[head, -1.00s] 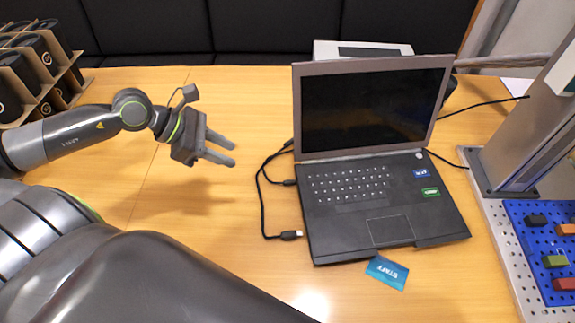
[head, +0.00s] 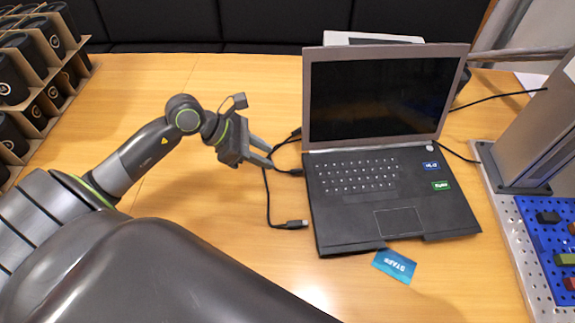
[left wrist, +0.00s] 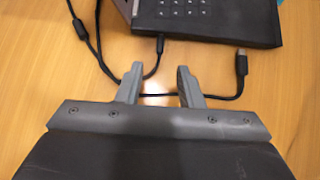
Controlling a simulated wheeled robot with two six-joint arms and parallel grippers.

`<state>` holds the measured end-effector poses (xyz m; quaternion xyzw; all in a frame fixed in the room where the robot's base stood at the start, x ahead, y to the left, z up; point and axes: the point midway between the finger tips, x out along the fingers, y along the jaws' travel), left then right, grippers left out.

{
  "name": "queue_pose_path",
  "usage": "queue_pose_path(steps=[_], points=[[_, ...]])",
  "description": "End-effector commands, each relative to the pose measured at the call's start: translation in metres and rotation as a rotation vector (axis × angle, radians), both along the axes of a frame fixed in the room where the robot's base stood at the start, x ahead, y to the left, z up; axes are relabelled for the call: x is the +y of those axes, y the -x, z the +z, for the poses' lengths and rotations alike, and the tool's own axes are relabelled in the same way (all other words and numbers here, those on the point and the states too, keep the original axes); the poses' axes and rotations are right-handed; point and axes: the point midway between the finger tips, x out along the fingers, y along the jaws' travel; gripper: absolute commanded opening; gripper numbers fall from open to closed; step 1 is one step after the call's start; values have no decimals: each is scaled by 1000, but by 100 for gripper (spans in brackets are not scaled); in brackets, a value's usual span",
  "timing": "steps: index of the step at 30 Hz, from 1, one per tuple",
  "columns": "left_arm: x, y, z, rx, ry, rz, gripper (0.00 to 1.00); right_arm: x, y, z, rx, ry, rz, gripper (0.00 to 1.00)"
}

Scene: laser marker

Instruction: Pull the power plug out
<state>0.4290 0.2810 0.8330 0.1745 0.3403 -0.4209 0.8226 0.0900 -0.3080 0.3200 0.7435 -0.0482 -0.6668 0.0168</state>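The black laptop (head: 392,222) stands open on the wooden table. A dark plug (head: 296,172) sits at its left side; it also shows in the left wrist view (left wrist: 160,44), with its cable running back toward my gripper. A loose USB-type plug (head: 296,225) on a black cable (head: 268,195) lies on the table left of the laptop; it shows too in the left wrist view (left wrist: 241,62). My left gripper (head: 270,157) is open, just left of the plugged-in connector. In the left wrist view its fingers (left wrist: 160,78) are apart, with cable passing below them. My right gripper is not in view.
A blue card (head: 394,266) lies in front of the laptop. A grey metal stand (head: 515,160) and a blue pegboard (head: 552,235) are at the right. A rack of black cups (head: 40,75) is at the far left. The table front left of the laptop is clear.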

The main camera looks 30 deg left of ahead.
Motion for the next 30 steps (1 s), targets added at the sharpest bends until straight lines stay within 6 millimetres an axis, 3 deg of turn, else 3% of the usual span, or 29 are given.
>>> queue_pose_path(steps=[18, 30], points=[[-41, -29, -49, 1, 3, 1, 34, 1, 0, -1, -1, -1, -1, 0], [-46, -33, -57, 1, 0, -1, 34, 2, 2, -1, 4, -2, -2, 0]])
